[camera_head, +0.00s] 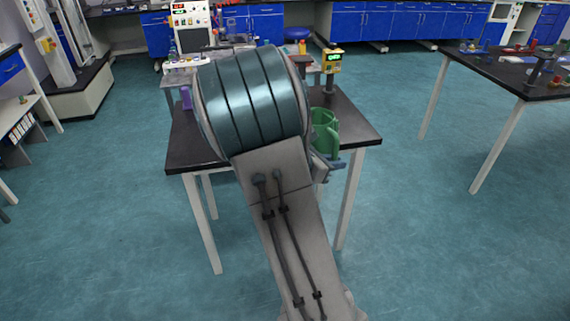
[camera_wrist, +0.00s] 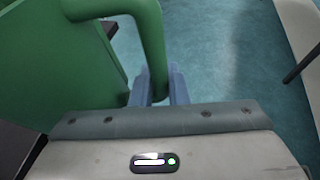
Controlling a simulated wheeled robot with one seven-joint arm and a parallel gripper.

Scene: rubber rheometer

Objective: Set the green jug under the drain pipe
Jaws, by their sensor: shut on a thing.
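The green jug (camera_head: 323,130) is at the right part of the black-topped table (camera_head: 358,125), partly behind my arm in the head view. In the wrist view its body (camera_wrist: 45,60) fills the upper left, and its handle (camera_wrist: 153,40) comes down to my gripper (camera_wrist: 160,88). My gripper (camera_head: 330,162) has its bluish fingers shut on the lower part of the handle. I cannot tell whether the jug touches the table. I cannot make out the drain pipe; my arm hides much of the tabletop.
A yellow device with a green display (camera_head: 332,60) stands behind the jug. A purple bottle (camera_head: 186,98) stands at the table's left. A machine with a dark screen (camera_head: 192,30) is farther back. Another black table (camera_head: 500,70) is at the right, with open floor (camera_head: 420,220) between.

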